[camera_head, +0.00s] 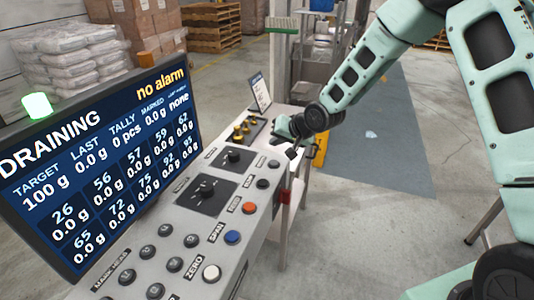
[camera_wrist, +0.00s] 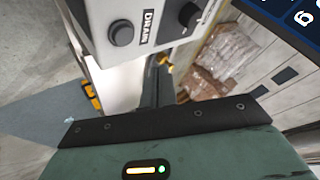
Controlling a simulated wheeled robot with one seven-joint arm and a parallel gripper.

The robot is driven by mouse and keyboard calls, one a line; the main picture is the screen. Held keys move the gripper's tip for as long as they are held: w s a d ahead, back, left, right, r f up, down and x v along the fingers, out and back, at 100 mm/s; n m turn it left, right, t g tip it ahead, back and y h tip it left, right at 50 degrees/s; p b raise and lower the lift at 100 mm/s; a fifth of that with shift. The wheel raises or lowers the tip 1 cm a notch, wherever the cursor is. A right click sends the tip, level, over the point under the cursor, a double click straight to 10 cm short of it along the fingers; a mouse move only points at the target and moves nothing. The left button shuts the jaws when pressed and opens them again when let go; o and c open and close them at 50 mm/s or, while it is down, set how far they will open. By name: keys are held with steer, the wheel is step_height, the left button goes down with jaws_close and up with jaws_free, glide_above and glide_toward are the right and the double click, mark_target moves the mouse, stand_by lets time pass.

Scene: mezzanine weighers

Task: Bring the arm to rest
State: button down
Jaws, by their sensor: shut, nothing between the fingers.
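My mint-green arm (camera_head: 365,65) reaches in from the upper right of the head view. My gripper (camera_head: 291,153) is shut and empty at the right edge of the control panel (camera_head: 215,215), by its far buttons. I cannot tell whether it touches the panel. In the wrist view my shut fingers (camera_wrist: 150,92) show as a narrow dark upright shape, near a black button (camera_wrist: 122,33) labelled DRAIN and a black knob (camera_wrist: 189,14).
A screen (camera_head: 100,165) reads "DRAINING" and "no alarm" left of the panel. The panel carries several buttons, including blue (camera_head: 232,237), orange (camera_head: 249,208) and white (camera_head: 211,272). Wrapped sacks (camera_head: 70,55) and pallets (camera_head: 215,25) stand behind. Floor to the right is open.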

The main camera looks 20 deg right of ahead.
steer(key=s+a+r+n+g+h+b, duration=0.1)
steer(key=s+a+r+n+g, duration=0.15)
steer(key=s, duration=0.65)
steer(key=s+a+r+n+g+h+b, duration=0.15)
steer(key=s+a, duration=0.25)
steer(key=s, duration=0.5)
steer(key=s+a+r+n+g+b, duration=0.1)
steer(key=s+a+n+b, duration=0.15)
steer(key=s, duration=0.55)
steer(key=s+d+n+g+h, duration=0.1)
steer(key=s+d+n+g, duration=0.1)
steer(key=s, duration=1.3)
steer(key=shift+s+r+n+g+b, duration=0.25)
steer(key=shift+r+n+g+b, duration=0.2)
steer(key=shift+n, duration=0.7)
